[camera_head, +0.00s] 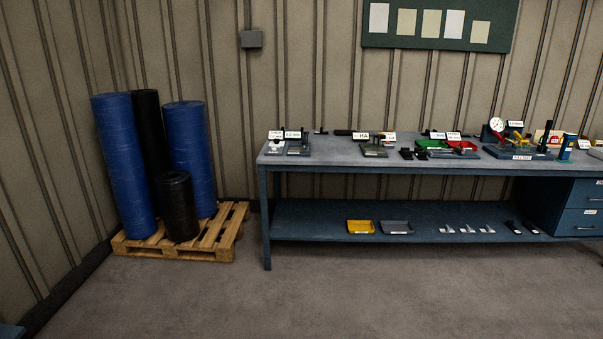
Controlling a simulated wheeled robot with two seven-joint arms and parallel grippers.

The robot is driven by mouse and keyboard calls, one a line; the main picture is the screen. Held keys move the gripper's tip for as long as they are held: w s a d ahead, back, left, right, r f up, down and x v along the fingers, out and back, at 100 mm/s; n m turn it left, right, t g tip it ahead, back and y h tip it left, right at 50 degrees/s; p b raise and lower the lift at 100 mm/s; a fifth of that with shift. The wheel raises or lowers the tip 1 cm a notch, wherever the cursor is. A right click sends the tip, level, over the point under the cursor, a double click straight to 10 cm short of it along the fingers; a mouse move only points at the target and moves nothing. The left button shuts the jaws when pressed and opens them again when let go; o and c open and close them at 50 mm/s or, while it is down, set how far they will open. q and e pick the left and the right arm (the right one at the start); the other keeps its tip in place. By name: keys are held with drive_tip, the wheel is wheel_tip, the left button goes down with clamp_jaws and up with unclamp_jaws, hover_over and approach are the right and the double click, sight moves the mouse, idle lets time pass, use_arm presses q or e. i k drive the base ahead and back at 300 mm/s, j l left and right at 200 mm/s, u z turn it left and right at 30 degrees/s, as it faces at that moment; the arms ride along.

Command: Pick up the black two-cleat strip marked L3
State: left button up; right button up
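I cannot pick out the black strip marked L3 for certain; the labels are too small to read. Small black pieces (413,154) lie on the bench top near its front edge, left of the green and red bins. Two more dark pieces with pale ends (513,227) (531,227) lie on the lower shelf toward the right. Neither of my grippers is in view.
The long blue workbench (330,162) stands against the wall, with small fixtures on top. Its lower shelf (300,220) holds a yellow tray (360,227) and a grey tray (397,227). A pallet (222,240) with blue and black rolls stands left. The floor (330,300) in front is clear.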

sight(420, 153)
drive_tip(key=i+u, duration=0.1)
drive_tip(key=i, duration=1.8)
drive_tip(key=i+j+z, duration=0.1)
drive_tip(key=i+z, duration=0.35)
drive_tip(key=i+j+z, duration=0.35)
drive_tip(key=i+z, duration=0.15)
drive_tip(key=i, duration=0.15)
drive_tip(key=i+j+z, duration=0.95)
drive_tip(key=j, duration=0.25)
drive_tip(key=i+j+z, duration=0.1)
drive_tip(key=j+z, duration=0.35)
drive_tip(key=j, duration=0.25)
